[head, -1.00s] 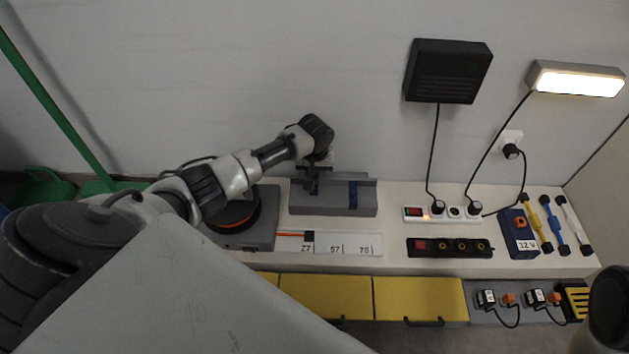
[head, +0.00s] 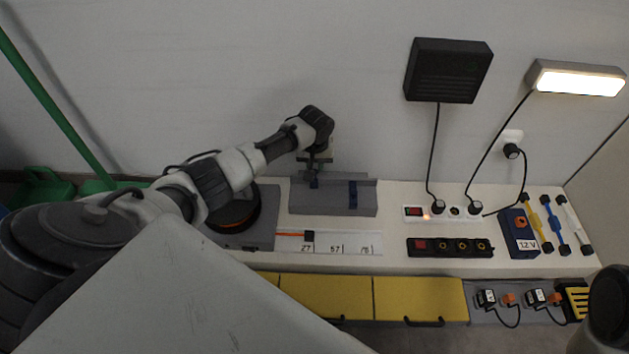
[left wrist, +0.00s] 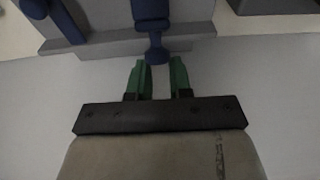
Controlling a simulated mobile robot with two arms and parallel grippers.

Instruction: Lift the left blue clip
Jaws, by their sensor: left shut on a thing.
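The left blue clip (head: 314,182) is at the left part of the grey bracket (head: 332,206) on the white bench. My left gripper (head: 316,165) reaches down to it and is shut on it. In the left wrist view the clip (left wrist: 151,14) shows just beyond my green fingertips (left wrist: 159,68), with its narrow end towards them. The exact contact is hard to see. The right blue clip (head: 353,194) stands on the bracket, and it also shows at the upper left of the wrist view (left wrist: 36,8). My right gripper is not in view.
A grey holder with a black and orange reel (head: 236,212) stands left of the bracket. A strip with numbers (head: 345,244) lies in front. Power strips (head: 450,248) and a blue 12 V box (head: 519,234) are on the right. Yellow drawers (head: 325,297) run below.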

